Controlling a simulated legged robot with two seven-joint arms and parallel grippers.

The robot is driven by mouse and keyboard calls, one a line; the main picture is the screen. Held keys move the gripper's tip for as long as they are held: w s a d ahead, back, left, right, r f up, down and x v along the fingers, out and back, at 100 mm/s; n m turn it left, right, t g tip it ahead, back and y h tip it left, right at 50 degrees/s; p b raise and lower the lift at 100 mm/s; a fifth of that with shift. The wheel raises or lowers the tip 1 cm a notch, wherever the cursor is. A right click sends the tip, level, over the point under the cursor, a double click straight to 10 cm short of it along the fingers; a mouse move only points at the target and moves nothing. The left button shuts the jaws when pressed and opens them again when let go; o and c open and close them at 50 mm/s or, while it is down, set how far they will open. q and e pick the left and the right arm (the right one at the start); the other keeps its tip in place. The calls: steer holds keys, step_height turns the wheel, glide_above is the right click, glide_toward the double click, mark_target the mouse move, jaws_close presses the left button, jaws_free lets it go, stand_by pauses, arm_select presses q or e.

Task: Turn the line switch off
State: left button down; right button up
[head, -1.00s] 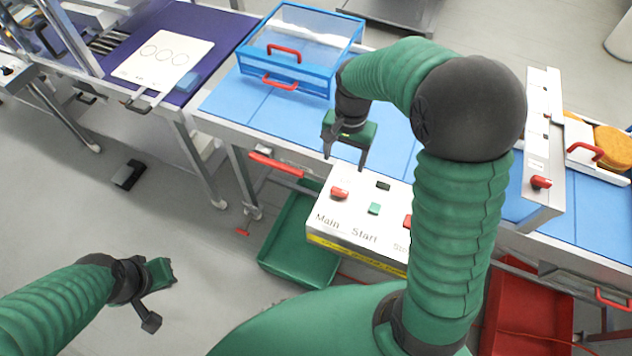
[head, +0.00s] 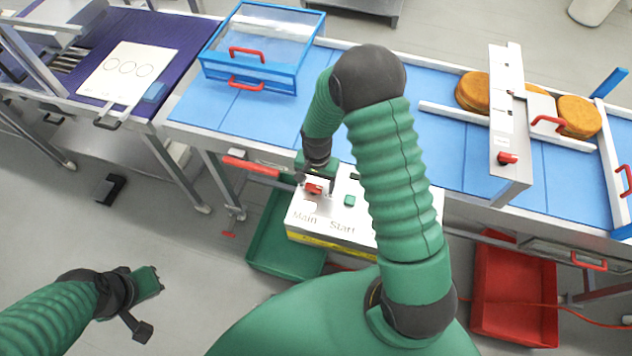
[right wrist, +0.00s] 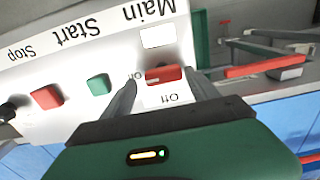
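The control box (head: 335,232) is white with a yellow band and is marked Main, Start and Stop. The line switch, a red knob over Main (head: 313,188), also shows in the right wrist view (right wrist: 165,75). There its long side lies across the picture, with an "On" label at its left end, partly hidden, and an "Off" label on the gripper side. My right gripper (right wrist: 162,76) is open, with one finger on either side of the knob; whether they touch it I cannot tell. My left gripper (head: 152,306) is open and empty above the floor at lower left.
A green button (right wrist: 98,84) and a red button (right wrist: 46,97) sit beside the switch. A blue conveyor (head: 400,100) runs behind the box. A green bin (head: 275,255) and a red bin (head: 513,300) stand below. A clear blue-framed guard (head: 262,48) is at back left.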

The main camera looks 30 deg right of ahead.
steer(key=shift+d, duration=0.1)
steer(key=shift+c, duration=1.2)
steer(key=shift+w, duration=0.1)
steer(key=shift+c, duration=1.2)
steer(key=shift+a, duration=0.7)
steer(key=c, duration=0.5)
steer(key=shift+a+r, duration=0.1)
steer(key=shift+a, duration=0.05)
steer(key=shift+c, duration=1.5)
arm_select(q)
steer(key=shift+a, duration=0.2)
arm_select(e)
steer(key=shift+d, duration=0.25)
